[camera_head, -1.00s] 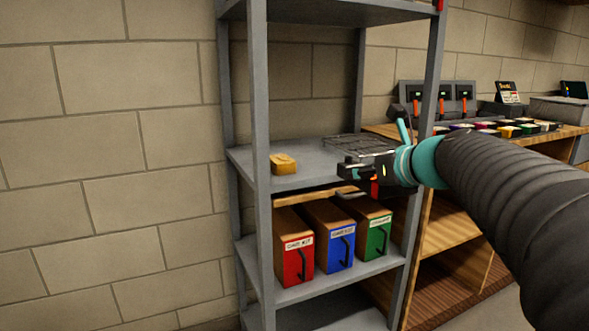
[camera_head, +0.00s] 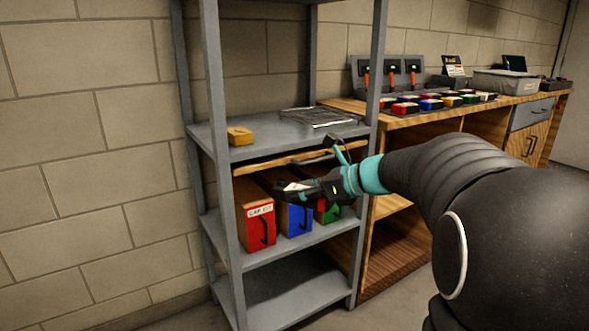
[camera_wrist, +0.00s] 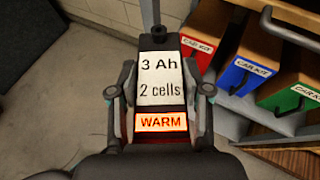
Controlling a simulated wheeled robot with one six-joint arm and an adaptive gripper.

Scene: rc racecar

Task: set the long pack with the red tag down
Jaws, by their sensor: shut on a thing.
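A dark pack with a white label reading "3 Ah 2 cells" (camera_wrist: 160,78) and a glowing orange-red "WARM" strip lies between the fingers of my gripper (camera_wrist: 158,92) in the wrist view. The fingers are shut on its two sides. A separate red tag cannot be made out. In the head view my gripper (camera_head: 292,190) is in front of the shelf unit, before the case boxes and below the middle shelf's level. The pack's pale label (camera_head: 297,186) shows there only as a small patch; the arm hides much of the rest.
Red (camera_head: 257,228), blue (camera_head: 296,222) and green (camera_head: 330,212) case boxes stand below. A wooden workbench (camera_head: 455,118) with several coloured packs is right. The lowest shelf looks empty.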

